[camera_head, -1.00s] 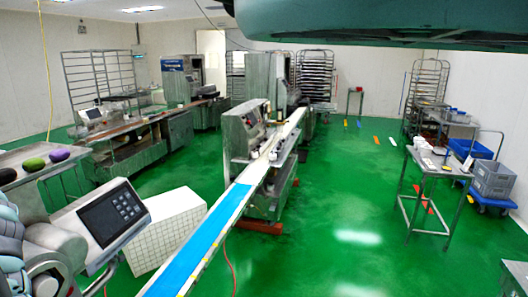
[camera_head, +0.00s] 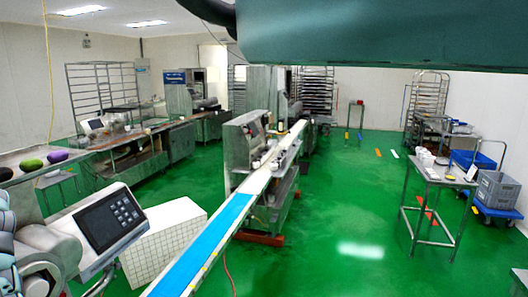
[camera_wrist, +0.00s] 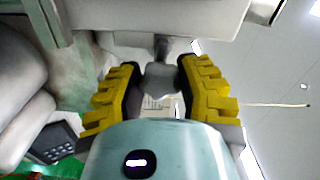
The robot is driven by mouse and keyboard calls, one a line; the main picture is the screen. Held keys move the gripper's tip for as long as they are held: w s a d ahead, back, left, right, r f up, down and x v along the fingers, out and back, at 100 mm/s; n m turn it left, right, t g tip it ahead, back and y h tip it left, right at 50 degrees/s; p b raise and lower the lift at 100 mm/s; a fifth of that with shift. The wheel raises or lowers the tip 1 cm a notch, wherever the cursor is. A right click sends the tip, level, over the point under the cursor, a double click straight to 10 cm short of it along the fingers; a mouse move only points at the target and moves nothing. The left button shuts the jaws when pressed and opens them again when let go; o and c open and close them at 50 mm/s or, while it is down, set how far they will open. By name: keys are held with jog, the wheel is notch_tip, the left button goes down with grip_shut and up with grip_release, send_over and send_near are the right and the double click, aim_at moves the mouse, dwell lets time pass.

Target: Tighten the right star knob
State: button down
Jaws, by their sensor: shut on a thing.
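The star knob (camera_wrist: 161,80) is a grey, lobed knob on a short dark stem, under a pale machine housing (camera_wrist: 150,14) in the wrist view. My gripper (camera_wrist: 159,70) has yellow and black padded fingers, one on each side of the knob. It is shut on the knob. The fingers partly hide the knob's sides. The knob and the gripper do not show in the head view.
A control panel (camera_head: 108,221) on a machine stands at the lower left in the head view. A conveyor with a blue belt (camera_head: 205,246) runs toward the back. A steel table (camera_head: 437,172) stands at right. Green floor (camera_head: 340,200) between them is clear.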

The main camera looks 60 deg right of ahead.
jog(key=c, duration=0.9)
grip_release()
jog(key=shift+a, duration=0.45)
jog(key=o, duration=0.4)
jog(key=shift+d, duration=0.2)
jog(key=shift+c, duration=0.2)
jog(key=shift+d, duration=0.15)
jog(key=v, duration=1.2)
